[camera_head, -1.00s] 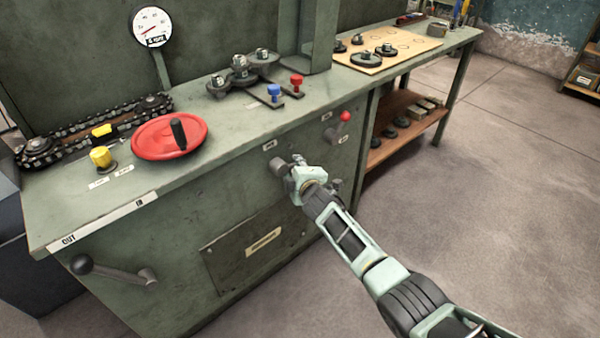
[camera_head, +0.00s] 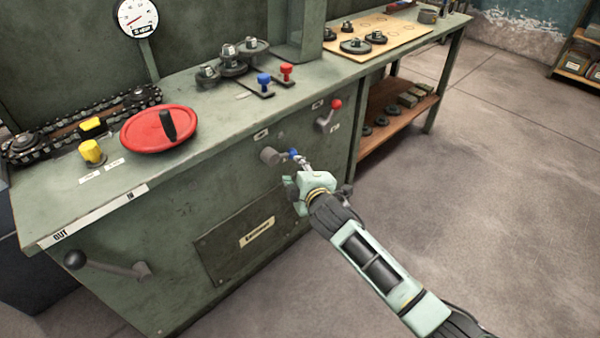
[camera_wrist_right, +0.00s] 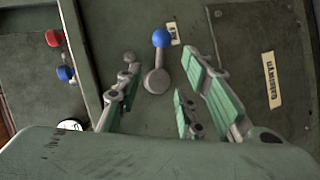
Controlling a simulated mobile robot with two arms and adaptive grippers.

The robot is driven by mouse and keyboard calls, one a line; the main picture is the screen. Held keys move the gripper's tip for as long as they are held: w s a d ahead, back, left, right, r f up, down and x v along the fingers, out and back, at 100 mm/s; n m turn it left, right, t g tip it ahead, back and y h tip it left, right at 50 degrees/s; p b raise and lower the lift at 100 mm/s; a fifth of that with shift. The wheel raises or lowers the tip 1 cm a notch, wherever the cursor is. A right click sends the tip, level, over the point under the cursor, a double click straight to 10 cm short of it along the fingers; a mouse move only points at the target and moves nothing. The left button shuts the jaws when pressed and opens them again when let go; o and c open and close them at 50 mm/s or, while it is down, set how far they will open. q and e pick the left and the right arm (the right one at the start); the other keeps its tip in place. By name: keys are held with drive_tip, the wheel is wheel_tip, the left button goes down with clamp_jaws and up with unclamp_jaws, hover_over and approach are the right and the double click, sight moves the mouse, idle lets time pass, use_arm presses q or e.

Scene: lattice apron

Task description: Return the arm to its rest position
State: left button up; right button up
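My right arm comes in from the lower right in the head view. Its gripper (camera_head: 306,180) is in front of the machine's front panel, just below a lever with a blue knob (camera_head: 294,153). In the right wrist view the gripper (camera_wrist_right: 162,75) has its fingers spread apart with nothing held. The blue knob (camera_wrist_right: 161,38) and its grey pivot (camera_wrist_right: 156,81) show beyond the fingers, apart from them. My left gripper is in no view.
The green machine (camera_head: 190,215) carries a red handwheel (camera_head: 150,132), a yellow knob (camera_head: 92,151) and a chain. A red-knobbed lever (camera_head: 335,104) is on its front and a black-knobbed crank (camera_head: 76,260) at lower left. Open floor (camera_head: 490,200) lies to the right.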

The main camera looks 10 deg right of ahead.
drive_tip(key=shift+s+d+r, duration=0.1)
drive_tip(key=shift+s+r, duration=0.05)
drive_tip(key=shift+s, duration=0.3)
